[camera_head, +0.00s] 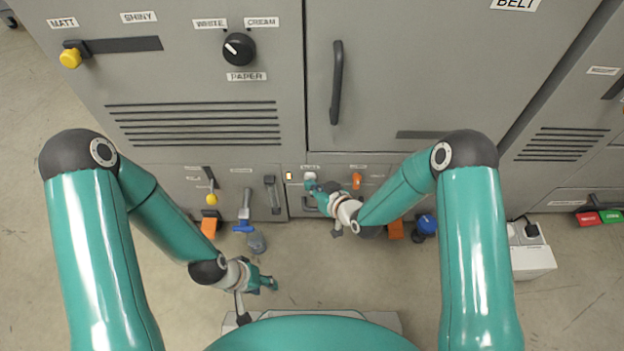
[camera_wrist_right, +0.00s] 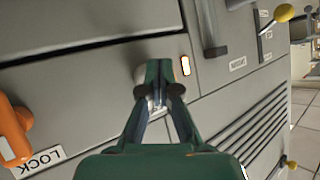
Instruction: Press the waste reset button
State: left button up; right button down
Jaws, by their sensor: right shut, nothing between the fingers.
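The button (camera_head: 309,176) is a small pale round knob on the lower grey panel in the head view, under a label too small to read. In the right wrist view the button (camera_wrist_right: 140,76) is mostly hidden behind the fingertips. My right gripper (camera_head: 313,186) is shut and empty, its tips at the button; the right wrist view shows the closed fingertips (camera_wrist_right: 159,72) overlapping it. I cannot tell whether they touch or whether the button is pushed in. My left gripper (camera_head: 270,284) hangs low over the floor at left, away from the panel; its finger opening is unclear.
A lit indicator (camera_head: 289,175) sits left of the button. An orange lock handle (camera_head: 356,180) sticks out to the right. A black lever (camera_head: 270,192) and yellow-knobbed lever (camera_head: 211,198) are further left. A white box (camera_head: 530,262) stands on the floor at right.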

jog(key=shift+w, duration=0.25)
dwell(0.4)
jog(key=shift+s, duration=1)
jog(key=shift+s, duration=2.55)
